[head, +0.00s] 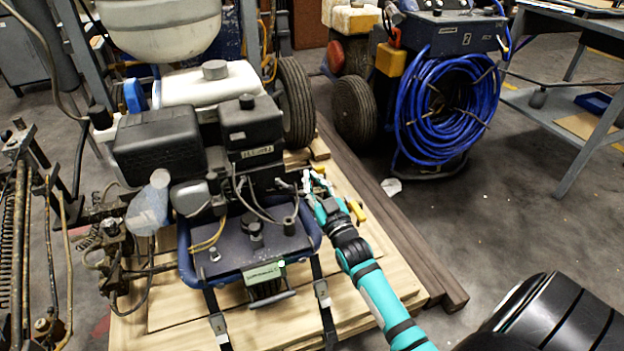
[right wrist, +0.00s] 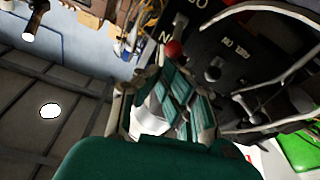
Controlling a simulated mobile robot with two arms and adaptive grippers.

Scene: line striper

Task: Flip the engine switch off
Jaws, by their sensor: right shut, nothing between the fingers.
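The line striper's engine (head: 160,145) is a black and grey block on a dark blue base. My right gripper (head: 312,184) is at the engine's right side in the head view, with its fingers shut and empty. In the right wrist view, a dark panel with white lettering (right wrist: 238,45) lies beyond the fingertips (right wrist: 165,80). A red ball knob (right wrist: 174,48) shows just past them; I cannot tell if they touch. Two small grey toggles (right wrist: 212,73) are to its right. I cannot tell which part is the engine switch. My left gripper is out of view.
The striper stands on a wooden pallet (head: 375,290). Straps and a green-labelled part (head: 266,275) are at its front. Rods and springs (head: 25,220) crowd the left. A blue hose coil (head: 440,105) stands behind. The floor right of the pallet (head: 500,215) is clear.

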